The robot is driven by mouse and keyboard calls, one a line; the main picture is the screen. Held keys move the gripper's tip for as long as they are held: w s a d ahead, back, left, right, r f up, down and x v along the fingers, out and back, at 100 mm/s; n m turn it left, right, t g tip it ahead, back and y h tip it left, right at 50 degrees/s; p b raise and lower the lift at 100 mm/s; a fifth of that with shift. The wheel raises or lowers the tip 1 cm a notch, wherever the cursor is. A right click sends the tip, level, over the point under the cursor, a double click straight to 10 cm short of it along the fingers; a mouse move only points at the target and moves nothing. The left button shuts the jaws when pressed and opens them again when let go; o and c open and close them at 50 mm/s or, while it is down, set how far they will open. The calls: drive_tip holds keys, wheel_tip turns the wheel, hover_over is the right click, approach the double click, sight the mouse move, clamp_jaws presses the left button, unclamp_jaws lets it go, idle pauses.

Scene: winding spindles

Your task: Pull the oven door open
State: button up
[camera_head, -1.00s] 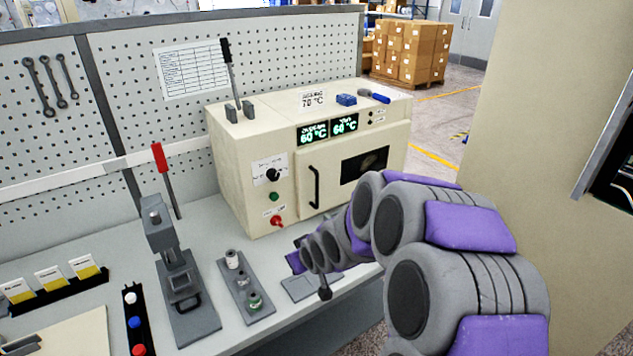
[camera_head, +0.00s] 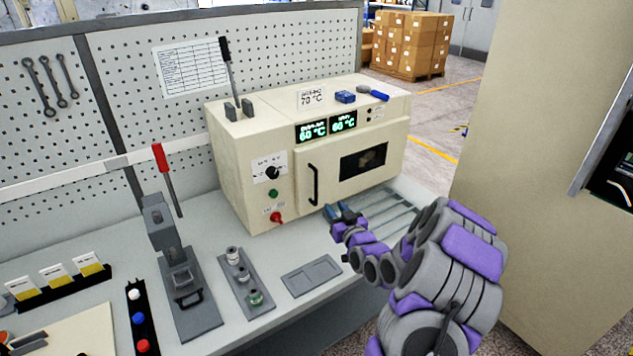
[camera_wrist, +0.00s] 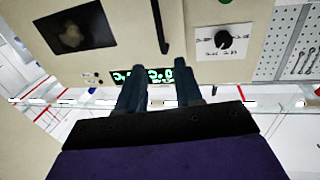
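The cream oven (camera_head: 245,200) stands on the bench against the pegboard. Its door (camera_head: 332,185) has a dark window (camera_head: 363,160) and looks shut. The black vertical door handle (camera_head: 314,184) is on the door's left side. My gripper (camera_head: 338,209) is low in front of the door, to the right of the handle's lower end. The wrist view is upside down; there the two fingers of my gripper (camera_wrist: 160,66) are apart with nothing between them. The handle (camera_wrist: 158,25) lies beyond the fingertips, lined up with the gap.
A lever press (camera_head: 182,270), a grey holder with several small spindles (camera_head: 240,275) and a flat grey tray (camera_head: 311,276) are on the bench left of my arm. A red knob (camera_head: 276,217) is on the oven front. A tall beige cabinet (camera_head: 520,180) stands at the right.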

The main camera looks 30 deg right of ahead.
sight(317, 182)
drive_tip(key=w+d, duration=0.1)
drive_tip(key=w, duration=0.4)
drive_tip(key=w+b, duration=0.1)
drive_tip(key=w, duration=0.4)
drive_tip(key=w+d+b, duration=0.1)
drive_tip(key=w, duration=0.5)
drive_tip(key=shift+d, duration=0.3)
drive_tip(key=shift+c, duration=0.2)
clamp_jaws()
